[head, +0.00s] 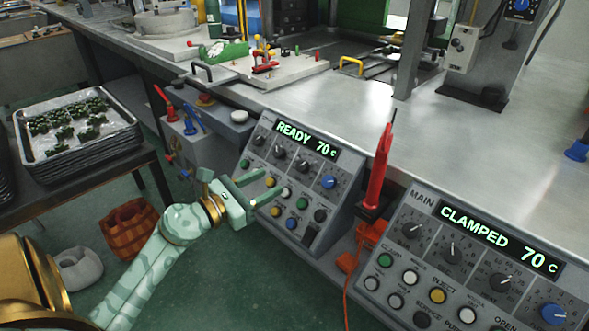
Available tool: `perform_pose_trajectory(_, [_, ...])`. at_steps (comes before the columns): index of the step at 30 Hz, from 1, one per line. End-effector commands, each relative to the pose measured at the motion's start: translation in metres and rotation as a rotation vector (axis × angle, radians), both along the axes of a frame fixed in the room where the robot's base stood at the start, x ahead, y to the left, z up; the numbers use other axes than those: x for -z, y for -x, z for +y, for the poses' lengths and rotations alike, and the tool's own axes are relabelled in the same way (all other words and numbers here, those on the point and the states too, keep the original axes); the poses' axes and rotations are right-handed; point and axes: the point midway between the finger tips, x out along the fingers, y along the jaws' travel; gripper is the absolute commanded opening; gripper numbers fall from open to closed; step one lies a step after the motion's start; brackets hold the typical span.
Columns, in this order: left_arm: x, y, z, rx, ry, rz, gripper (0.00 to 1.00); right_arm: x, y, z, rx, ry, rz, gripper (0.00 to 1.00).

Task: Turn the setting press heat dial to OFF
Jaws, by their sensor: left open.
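Two grey control panels stand along the bench front. The left panel (300,168) shows "READY 70c" and has dark dials, a blue dial (328,182) at its right and coloured buttons. The right panel (470,262), marked "MAIN", shows "CLAMPED 70c" and also has a blue dial (553,313). I cannot read which dial is the setting press heat dial or its setting. My left gripper (273,180) is open and empty, in front of the left panel's left side, covering some of its buttons. I cannot tell whether it touches. My right gripper is not in view.
A red torch-like tool (377,168) stands upright between the panels, with an orange cable below. A grey tool holder (195,135) with red and blue handles is left of the left panel. A tray (78,130) of green pieces stands at left. The metal bench top (345,110) is mostly clear.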

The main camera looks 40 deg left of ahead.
Motion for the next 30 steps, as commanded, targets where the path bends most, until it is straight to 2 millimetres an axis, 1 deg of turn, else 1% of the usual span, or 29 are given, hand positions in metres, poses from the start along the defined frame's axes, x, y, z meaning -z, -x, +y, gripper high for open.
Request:
perform_pose_trajectory(1, [0.0, -0.014, -0.002, -0.001, 0.001, -0.003, 0.49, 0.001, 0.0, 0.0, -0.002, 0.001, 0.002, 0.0])
perform_pose_trajectory(3, [0.001, -0.031, -0.005, -0.001, 0.002, -0.002, 0.49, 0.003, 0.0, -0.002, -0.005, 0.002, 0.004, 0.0])
perform_pose_trajectory(6, [0.002, -0.053, -0.009, 0.0, 0.002, -0.001, 0.49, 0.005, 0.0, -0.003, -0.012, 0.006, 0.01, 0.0])
perform_pose_trajectory(9, [0.002, -0.07, -0.012, 0.0, 0.003, 0.001, 0.49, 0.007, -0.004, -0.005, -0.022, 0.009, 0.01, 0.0])
perform_pose_trajectory(12, [0.003, -0.081, -0.014, 0.0, 0.003, 0.002, 0.49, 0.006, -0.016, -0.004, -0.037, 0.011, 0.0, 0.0])
perform_pose_trajectory(15, [0.001, -0.086, -0.015, 0.0, 0.004, 0.002, 0.49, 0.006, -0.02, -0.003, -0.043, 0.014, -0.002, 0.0])
perform_pose_trajectory(23, [0.001, -0.088, -0.016, 0.0, 0.003, 0.002, 0.49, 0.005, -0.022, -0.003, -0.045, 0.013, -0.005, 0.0])
perform_pose_trajectory(24, [0.001, -0.088, -0.016, 0.0, 0.003, 0.002, 0.47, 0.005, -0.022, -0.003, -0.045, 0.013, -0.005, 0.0])
perform_pose_trajectory(26, [0.001, -0.088, -0.016, 0.0, 0.003, 0.002, 0.3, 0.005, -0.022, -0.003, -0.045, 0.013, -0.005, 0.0])
perform_pose_trajectory(27, [0.001, -0.088, -0.016, 0.0, 0.003, 0.002, 0.19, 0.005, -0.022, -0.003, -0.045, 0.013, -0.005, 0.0])
perform_pose_trajectory(28, [0.001, -0.088, -0.016, 0.0, 0.003, 0.002, 0.1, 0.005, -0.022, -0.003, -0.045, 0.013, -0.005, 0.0])
perform_pose_trajectory(29, [0.001, -0.088, -0.016, 0.0, 0.003, 0.002, 0.04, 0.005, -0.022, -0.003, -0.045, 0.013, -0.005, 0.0])
perform_pose_trajectory(30, [0.001, -0.088, -0.016, 0.0, 0.003, 0.002, 0.04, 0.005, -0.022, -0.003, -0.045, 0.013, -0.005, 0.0])
